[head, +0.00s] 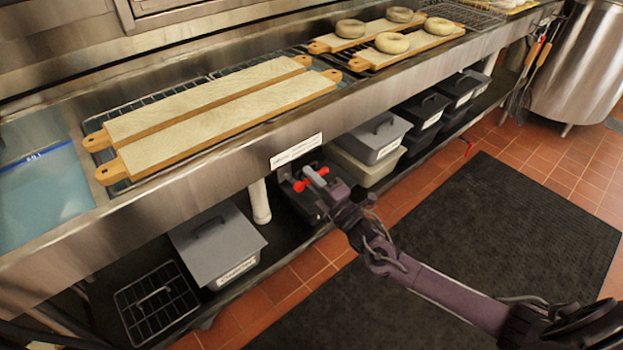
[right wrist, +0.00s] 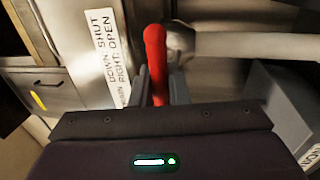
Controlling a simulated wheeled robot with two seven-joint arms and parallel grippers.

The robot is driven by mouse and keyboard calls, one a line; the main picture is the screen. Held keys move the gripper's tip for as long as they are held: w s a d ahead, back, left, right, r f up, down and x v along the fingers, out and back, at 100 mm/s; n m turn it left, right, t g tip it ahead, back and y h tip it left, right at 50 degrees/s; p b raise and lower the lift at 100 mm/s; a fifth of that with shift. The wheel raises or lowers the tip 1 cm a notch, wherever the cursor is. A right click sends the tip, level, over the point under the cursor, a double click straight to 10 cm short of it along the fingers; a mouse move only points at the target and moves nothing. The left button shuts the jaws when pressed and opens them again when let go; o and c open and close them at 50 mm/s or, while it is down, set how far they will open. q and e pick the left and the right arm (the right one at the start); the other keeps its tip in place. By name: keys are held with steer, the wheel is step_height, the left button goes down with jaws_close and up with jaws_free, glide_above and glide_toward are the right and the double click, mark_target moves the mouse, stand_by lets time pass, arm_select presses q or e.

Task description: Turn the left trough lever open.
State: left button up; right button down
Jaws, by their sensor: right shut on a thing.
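The left trough's lever (head: 300,186) is a red handle below the front face of the steel trough, beside a white drain pipe (head: 259,202). My right gripper (head: 313,178) is shut on it, with red showing on both sides of the fingers. In the right wrist view, the red lever (right wrist: 155,50) stands between the two grey fingers of the right gripper (right wrist: 160,88), its rounded end beyond them. The joint between lever and valve is hard to make out. My left gripper is not in view.
A white label (head: 296,151) on the trough front carries words about shut and open. Grey lidded bins (head: 218,243) and a wire rack (head: 157,302) fill the lower shelf. Wooden boards (head: 215,118) lie on the trough. A dark mat (head: 500,220) covers the clear floor.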

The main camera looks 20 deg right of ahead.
stand_by(0.4)
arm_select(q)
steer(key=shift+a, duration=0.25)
arm_select(e)
steer(key=c, duration=1.5)
jaws_free()
steer(key=shift+o, duration=0.2)
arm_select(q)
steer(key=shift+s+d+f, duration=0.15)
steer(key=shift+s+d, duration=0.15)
arm_select(e)
steer(key=v, duration=0.7)
steer(key=shift+s+d, duration=0.15)
steer(key=shift+s, duration=0.25)
